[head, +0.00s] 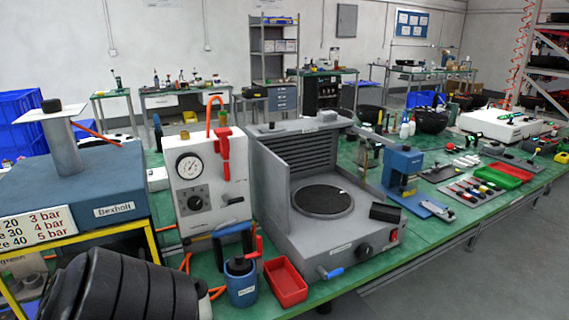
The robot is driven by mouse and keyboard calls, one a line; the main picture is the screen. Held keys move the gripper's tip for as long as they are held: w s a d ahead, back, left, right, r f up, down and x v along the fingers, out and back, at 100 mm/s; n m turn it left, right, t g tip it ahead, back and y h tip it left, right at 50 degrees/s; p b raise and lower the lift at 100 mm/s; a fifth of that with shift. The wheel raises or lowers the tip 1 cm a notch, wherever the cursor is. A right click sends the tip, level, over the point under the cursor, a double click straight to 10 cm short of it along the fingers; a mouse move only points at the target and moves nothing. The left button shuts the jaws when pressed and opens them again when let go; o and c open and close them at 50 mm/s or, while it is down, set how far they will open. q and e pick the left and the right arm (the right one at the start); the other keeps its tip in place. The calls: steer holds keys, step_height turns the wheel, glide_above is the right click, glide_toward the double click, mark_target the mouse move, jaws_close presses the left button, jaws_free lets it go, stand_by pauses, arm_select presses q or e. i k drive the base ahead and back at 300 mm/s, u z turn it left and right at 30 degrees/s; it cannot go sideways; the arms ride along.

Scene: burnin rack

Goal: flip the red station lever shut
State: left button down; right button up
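A red lever (223,146) is at the upper right of a pale grey station box (187,220) with a round dial gauge (189,166) and a black knob. It points up and down against the front of the box, and an orange hose loops over the box just above it. I cannot tell whether it is open or shut. Neither of my grippers shows in the head view.
A grey machine (323,246) with a round black plate stands right of the box. A red tray (285,282) lies in front. A blue Bexholt unit (112,190) stands left. A large black ribbed thing (118,290) fills the lower left. Open floor lies at right.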

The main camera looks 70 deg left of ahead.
mark_target(225, 175)
steer(key=i, duration=0.8)
steer(key=u, duration=3.1)
